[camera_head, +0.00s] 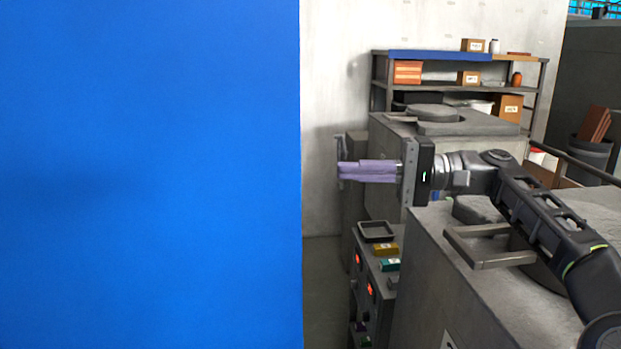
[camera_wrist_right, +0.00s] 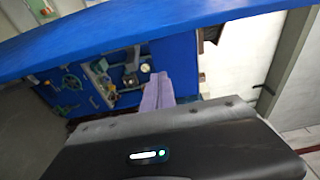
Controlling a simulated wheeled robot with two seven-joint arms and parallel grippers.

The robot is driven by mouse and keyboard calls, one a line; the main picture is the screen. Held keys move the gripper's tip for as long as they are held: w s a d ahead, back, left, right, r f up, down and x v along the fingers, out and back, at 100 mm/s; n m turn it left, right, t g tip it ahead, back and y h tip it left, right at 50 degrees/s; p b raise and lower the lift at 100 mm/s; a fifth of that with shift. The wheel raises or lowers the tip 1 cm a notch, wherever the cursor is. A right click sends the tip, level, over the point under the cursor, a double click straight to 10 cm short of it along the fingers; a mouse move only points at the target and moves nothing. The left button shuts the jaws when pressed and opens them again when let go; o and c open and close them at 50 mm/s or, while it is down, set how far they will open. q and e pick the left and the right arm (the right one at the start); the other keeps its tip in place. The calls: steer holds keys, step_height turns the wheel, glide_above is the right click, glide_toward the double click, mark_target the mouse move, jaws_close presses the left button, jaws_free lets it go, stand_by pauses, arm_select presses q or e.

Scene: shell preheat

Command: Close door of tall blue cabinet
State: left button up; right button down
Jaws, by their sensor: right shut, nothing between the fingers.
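A large flat blue panel (camera_head: 150,175), which looks like the tall cabinet's door, fills the left half of the head view and hides what is behind it. In the right wrist view a blue slab (camera_wrist_right: 130,35), likely the door, runs across the top. Beyond my fingers there the blue cabinet (camera_wrist_right: 183,62) shows, with several items inside. My right gripper (camera_head: 340,171) is shut and empty, to the right of the panel's edge in the head view. Its lilac fingers (camera_wrist_right: 157,78) point towards the cabinet in the wrist view; I cannot tell whether they touch anything. My left gripper is not in view.
A grey machine block (camera_head: 470,285) stands below my right arm. A low unit with red displays (camera_head: 371,290) carries a dark tray (camera_head: 377,232) and small boxes. A loaded shelf rack (camera_head: 435,86) stands at the back. A floor gap (camera_head: 323,290) lies right of the panel.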

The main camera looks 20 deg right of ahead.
steer(key=p+x, duration=0.2)
steer(key=x, duration=0.7)
steer(key=shift+s+d, duration=0.1)
steer(key=shift+s, duration=1.95)
